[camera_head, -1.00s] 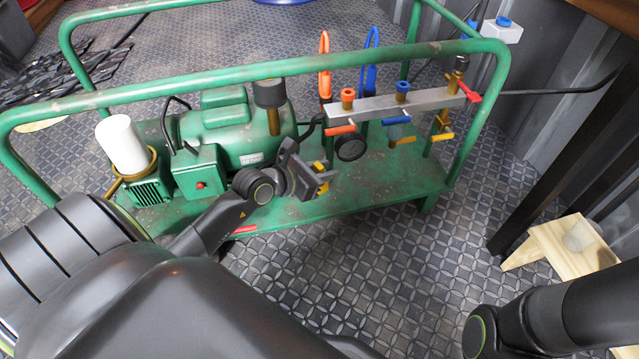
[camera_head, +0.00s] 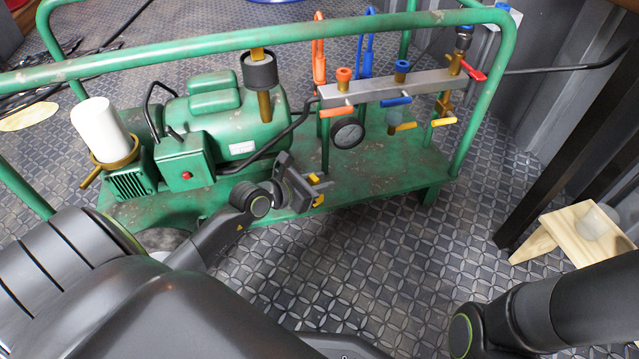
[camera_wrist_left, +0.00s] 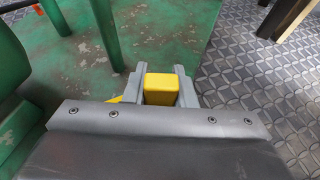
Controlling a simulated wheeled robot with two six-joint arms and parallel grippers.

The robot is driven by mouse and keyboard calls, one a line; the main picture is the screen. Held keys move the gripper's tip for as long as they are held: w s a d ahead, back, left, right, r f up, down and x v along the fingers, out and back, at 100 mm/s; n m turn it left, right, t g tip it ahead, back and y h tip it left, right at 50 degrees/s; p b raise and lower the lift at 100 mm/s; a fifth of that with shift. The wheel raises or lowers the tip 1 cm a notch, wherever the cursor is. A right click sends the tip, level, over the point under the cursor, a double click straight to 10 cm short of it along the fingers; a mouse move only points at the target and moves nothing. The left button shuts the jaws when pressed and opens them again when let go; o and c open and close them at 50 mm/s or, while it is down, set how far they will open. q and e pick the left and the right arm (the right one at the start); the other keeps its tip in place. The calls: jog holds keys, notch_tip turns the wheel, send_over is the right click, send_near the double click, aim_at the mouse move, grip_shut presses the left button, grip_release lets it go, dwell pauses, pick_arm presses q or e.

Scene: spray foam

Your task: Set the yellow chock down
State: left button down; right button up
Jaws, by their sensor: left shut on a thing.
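My left gripper (camera_head: 316,191) is shut on the yellow chock (camera_head: 319,200), which is mostly hidden by the fingers in the head view. In the left wrist view the yellow chock (camera_wrist_left: 159,90) shows as a block between the two grey fingertips, with a little more yellow left of the left finger. The gripper is by the front edge of the green cart's platform (camera_head: 375,180). I cannot tell whether the chock touches anything below it. My right gripper is out of view; only part of that arm shows at lower right.
The green cart carries a motor (camera_head: 232,125), a white cylinder (camera_head: 98,128) and a valve manifold (camera_head: 385,92). Its top rail (camera_head: 200,45) crosses behind the gripper. A wooden stool (camera_head: 575,232) stands at right. Patterned floor (camera_head: 370,260) is clear in front of the cart.

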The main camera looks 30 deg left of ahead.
pick_arm(q)
jog(key=shift+f, duration=0.15)
jog(key=c, duration=1.2)
grip_release()
